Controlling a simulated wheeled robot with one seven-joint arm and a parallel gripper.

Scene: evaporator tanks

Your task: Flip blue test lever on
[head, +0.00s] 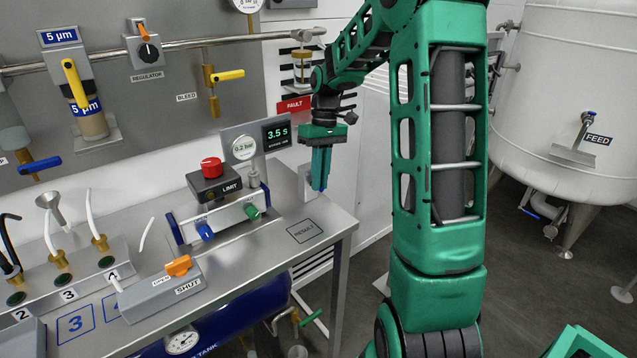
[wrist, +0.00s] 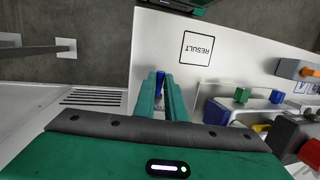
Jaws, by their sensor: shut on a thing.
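My gripper (head: 320,188) points down over the far right end of the metal bench. Its two green fingers are shut on the blue test lever (head: 325,168), which shows as a narrow blue strip between them. In the wrist view the lever (wrist: 160,83) sits between the fingertips of my gripper (wrist: 159,76). The fingers hide most of the lever, so its exact tilt cannot be told. A small grey block (head: 305,182) stands on the bench just beside the fingers.
The bench (head: 335,222) has a bare RESULT square (head: 307,231) nearby. To its left stand a red button box (head: 211,183), a 3.5 s display (head: 277,133) and a pressure gauge (head: 243,147). A white FEED tank (head: 560,80) stands right.

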